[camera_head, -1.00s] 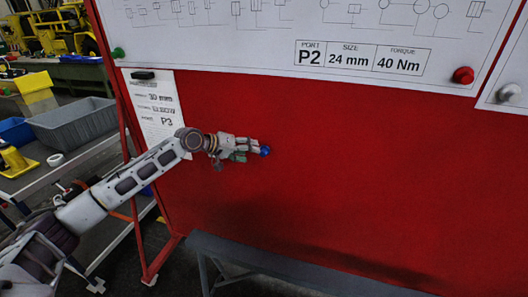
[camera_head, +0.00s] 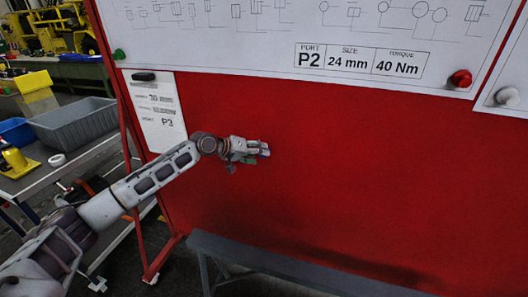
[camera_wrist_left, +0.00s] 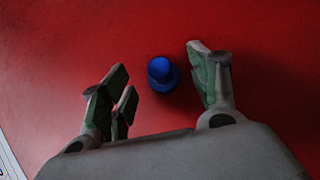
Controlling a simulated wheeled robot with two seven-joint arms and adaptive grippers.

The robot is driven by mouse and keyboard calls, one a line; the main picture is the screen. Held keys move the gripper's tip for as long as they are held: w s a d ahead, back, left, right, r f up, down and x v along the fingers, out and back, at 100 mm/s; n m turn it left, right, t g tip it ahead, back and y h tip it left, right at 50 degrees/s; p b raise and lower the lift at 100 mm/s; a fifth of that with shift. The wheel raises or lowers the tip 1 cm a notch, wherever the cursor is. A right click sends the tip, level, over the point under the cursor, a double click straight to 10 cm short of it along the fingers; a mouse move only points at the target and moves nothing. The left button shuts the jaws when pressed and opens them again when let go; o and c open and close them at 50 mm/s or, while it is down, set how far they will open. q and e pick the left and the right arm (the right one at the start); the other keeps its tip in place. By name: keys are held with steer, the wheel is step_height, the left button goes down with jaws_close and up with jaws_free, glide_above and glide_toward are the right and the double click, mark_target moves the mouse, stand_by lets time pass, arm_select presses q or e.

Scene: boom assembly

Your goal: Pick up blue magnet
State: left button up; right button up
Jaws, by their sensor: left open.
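The blue magnet (camera_wrist_left: 161,73) is on the red board (camera_wrist_left: 60,55) in the left wrist view. It lies between the fingertips of my open left gripper (camera_wrist_left: 158,82), with a visible gap to the fingers on both sides. In the head view, my left gripper (camera_head: 262,149) reaches in from the left to the red board (camera_head: 330,190). Its fingers cover most of the magnet there, and only a trace of blue shows at the fingertips. My right gripper is not in view.
A P3 sheet (camera_head: 160,110) hangs above my left arm. A grey beam (camera_head: 290,268) runs below. Bins (camera_head: 75,122) stand on the left.

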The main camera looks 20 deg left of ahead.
arm_select(q)
steer(key=shift+x, duration=0.85)
steer(key=shift+c, duration=0.3)
steer(key=c, duration=1)
